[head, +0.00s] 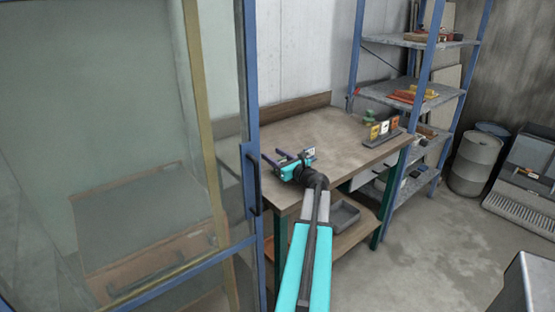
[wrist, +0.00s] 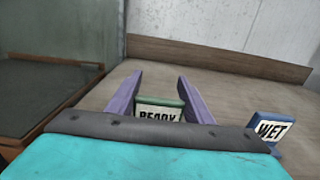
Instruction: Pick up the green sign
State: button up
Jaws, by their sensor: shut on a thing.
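The green sign (wrist: 173,102) has a green frame and a pale face reading "READY". In the wrist view it stands between the two purple fingers of my gripper (wrist: 159,80), which is shut on it. Its lower part is hidden behind my gripper body. In the head view my gripper (head: 276,157) is over the left part of the workbench (head: 325,138); I cannot make out the green sign there.
A dark holder (head: 384,141) with several small signs stands at the bench's right end, near a green object (head: 369,117). A blue-framed glass door (head: 250,130) is close on the left. A shelf rack (head: 437,97) stands behind. The bench middle is clear.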

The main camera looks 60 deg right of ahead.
jog(key=shift+r, duration=1.4)
jog(key=shift+s+a+r+b, duration=0.1)
jog(key=shift+r+b, duration=0.2)
jog(key=s+a+r+b, duration=0.1)
jog(key=s+a, duration=1)
jog(key=shift+r+b, duration=0.2)
jog(key=shift+b, duration=0.2)
